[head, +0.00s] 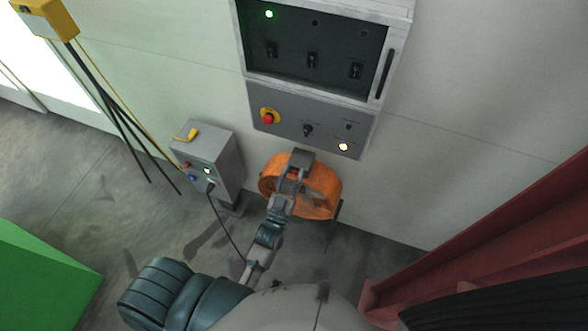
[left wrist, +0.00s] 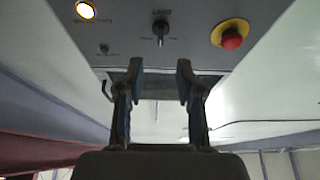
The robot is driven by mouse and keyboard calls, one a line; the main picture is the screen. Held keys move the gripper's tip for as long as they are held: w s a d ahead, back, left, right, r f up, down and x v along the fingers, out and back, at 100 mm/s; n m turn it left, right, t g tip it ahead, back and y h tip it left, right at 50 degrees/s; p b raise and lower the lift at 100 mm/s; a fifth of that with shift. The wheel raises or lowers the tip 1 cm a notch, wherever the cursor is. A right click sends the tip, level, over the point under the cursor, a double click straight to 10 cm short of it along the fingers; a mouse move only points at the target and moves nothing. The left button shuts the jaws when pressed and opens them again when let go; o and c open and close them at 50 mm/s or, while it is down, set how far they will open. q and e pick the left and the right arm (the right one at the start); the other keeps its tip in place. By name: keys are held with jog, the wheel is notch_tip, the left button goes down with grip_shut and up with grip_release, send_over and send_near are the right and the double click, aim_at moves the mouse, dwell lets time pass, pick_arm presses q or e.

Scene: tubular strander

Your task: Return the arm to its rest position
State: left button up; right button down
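My left arm reaches up from the bottom of the head view, with the left gripper (head: 300,158) just below the lower edge of the grey control panel (head: 290,124). In the left wrist view, the two fingers of the left gripper (left wrist: 160,72) stand apart with nothing between them. The panel's underside edge shows beyond them, and a black selector switch (left wrist: 161,28) is above the gap. The fingers appear apart from the switch. A red button (left wrist: 232,38) on a yellow ring is to the right, and a lit white lamp (left wrist: 85,10) to the left. My right gripper is not in view.
An orange drum-like thing (head: 327,182) stands against the wall behind my gripper. A grey box (head: 211,158) with a green light and cable stands to its left. A dark upper panel (head: 312,50) holds several controls. A red beam (head: 500,225) is right, a green block (head: 40,280) left.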

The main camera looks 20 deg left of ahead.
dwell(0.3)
pick_arm(q)
notch_tip(320, 180, down, 24)
jog(key=s+d+f+m+g+h, duration=0.1)
jog(key=s+d+g, duration=0.1)
jog(key=g, duration=0.5)
jog(key=s+a+f+m+g+b, duration=0.1)
jog(key=s+f+g, duration=0.3)
jog(key=f, duration=0.5)
jog(key=s+f+g, duration=0.1)
jog(key=s+f, duration=0.6)
jog(key=f, duration=0.2)
jog(key=s+a+f+g, duration=0.3)
jog(key=s+f, duration=0.2)
jog(key=s, duration=0.4)
jog(key=s+a+f+g+y, duration=0.1)
jog(key=s+a+f+g, duration=0.2)
jog(key=s+f, duration=0.3)
jog(key=s+a+f+g+b, duration=0.1)
jog(key=s+a+f+g, duration=0.2)
jog(key=s, duration=1)
notch_tip(320, 180, down, 3)
jog(key=shift+s+r+y, duration=0.1)
jog(key=shift+s+y, duration=0.25)
jog(key=shift+y, duration=0.05)
